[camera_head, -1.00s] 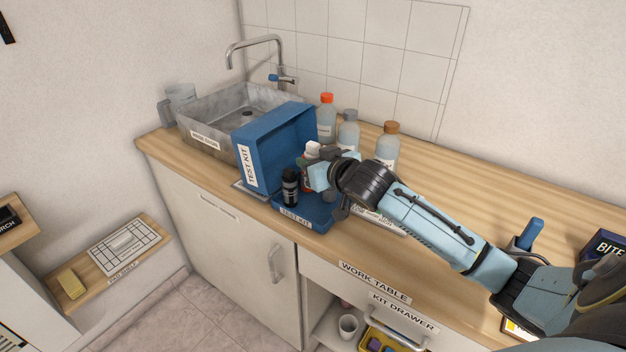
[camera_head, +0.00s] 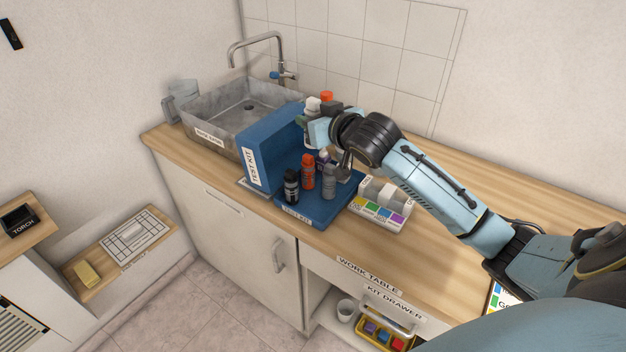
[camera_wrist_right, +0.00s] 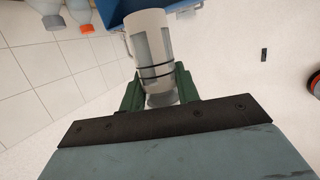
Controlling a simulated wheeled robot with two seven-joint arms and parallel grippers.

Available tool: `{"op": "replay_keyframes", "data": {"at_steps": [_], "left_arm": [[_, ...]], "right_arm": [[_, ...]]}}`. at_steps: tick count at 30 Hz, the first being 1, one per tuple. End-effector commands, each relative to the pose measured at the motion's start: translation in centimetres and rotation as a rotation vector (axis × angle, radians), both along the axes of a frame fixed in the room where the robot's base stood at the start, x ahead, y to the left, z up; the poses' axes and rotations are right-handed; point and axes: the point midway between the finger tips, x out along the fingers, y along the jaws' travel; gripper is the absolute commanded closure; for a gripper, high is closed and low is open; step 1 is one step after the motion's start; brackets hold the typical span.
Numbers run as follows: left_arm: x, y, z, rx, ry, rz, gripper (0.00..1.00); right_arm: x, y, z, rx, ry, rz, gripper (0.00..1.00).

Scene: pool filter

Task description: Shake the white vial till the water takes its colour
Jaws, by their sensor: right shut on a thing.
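My right gripper (camera_head: 322,122) is shut on the white vial (camera_head: 312,105), raised above the blue test kit tray in the head view. In the right wrist view the vial (camera_wrist_right: 149,45) is a pale, see-through cylinder with dark bands, held between the green fingers (camera_wrist_right: 158,90). Any colour in its water cannot be made out. My left gripper is not in view.
The test kit (camera_head: 316,212) stands open with black (camera_head: 291,187), orange (camera_head: 308,171) and grey (camera_head: 329,182) bottles on it. A colour-patched block (camera_head: 380,208) sits to its right. The sink (camera_head: 215,112) is behind left. An orange-capped bottle (camera_head: 326,97) stands behind my gripper.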

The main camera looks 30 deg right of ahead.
Motion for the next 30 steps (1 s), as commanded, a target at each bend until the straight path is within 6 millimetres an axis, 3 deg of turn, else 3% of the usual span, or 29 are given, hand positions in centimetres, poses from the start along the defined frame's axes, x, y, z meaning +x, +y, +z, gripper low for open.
{"op": "replay_keyframes", "data": {"at_steps": [1,2,3,6,7,9,10,11,12,13,14,16,17,20,21,24,30], "left_arm": [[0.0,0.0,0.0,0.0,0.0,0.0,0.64],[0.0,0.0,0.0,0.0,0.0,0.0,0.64],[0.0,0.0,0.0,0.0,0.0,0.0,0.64],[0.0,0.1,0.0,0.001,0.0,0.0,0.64],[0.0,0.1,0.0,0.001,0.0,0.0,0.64],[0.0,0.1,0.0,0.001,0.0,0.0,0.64],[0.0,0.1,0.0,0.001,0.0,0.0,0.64],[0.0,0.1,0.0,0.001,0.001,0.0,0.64],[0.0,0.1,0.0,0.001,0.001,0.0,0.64],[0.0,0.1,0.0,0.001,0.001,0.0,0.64],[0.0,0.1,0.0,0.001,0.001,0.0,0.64],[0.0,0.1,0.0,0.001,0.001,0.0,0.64],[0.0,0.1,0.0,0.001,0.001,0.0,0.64],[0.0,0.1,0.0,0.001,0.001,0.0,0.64],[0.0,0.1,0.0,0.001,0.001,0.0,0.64],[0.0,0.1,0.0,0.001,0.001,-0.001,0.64],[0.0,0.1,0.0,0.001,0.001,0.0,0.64]], "right_arm": [[-0.3,0.2,-4.0,0.005,0.037,0.0,0.91],[-0.3,0.2,-5.7,0.005,0.038,-0.001,0.91],[-0.2,0.2,-6.0,0.003,0.027,0.0,0.91],[0.0,0.1,-0.3,0.0,0.005,0.002,0.91],[-0.1,0.2,-1.0,0.002,0.019,0.001,0.91],[-0.3,0.2,-5.6,0.005,0.037,0.0,0.91],[-0.3,0.2,-6.2,0.004,0.031,0.0,0.91],[-0.1,0.1,-4.9,0.002,0.016,0.0,0.91],[0.0,0.1,-1.9,-0.001,0.003,0.002,0.91],[0.0,0.1,-0.6,-0.001,0.004,0.002,0.91],[-0.1,0.2,-0.5,0.002,0.013,0.002,0.91],[-0.3,0.2,-5.2,0.004,0.039,-0.001,0.91],[-0.3,0.2,-6.1,0.005,0.034,0.0,0.91],[0.0,0.1,-0.8,-0.001,0.002,0.002,0.91],[-0.1,0.2,-0.5,0.002,0.013,0.002,0.91],[-0.3,0.2,-6.1,0.005,0.034,0.0,0.91],[-0.1,0.2,-5.5,0.002,0.02,0.001,0.91]]}}
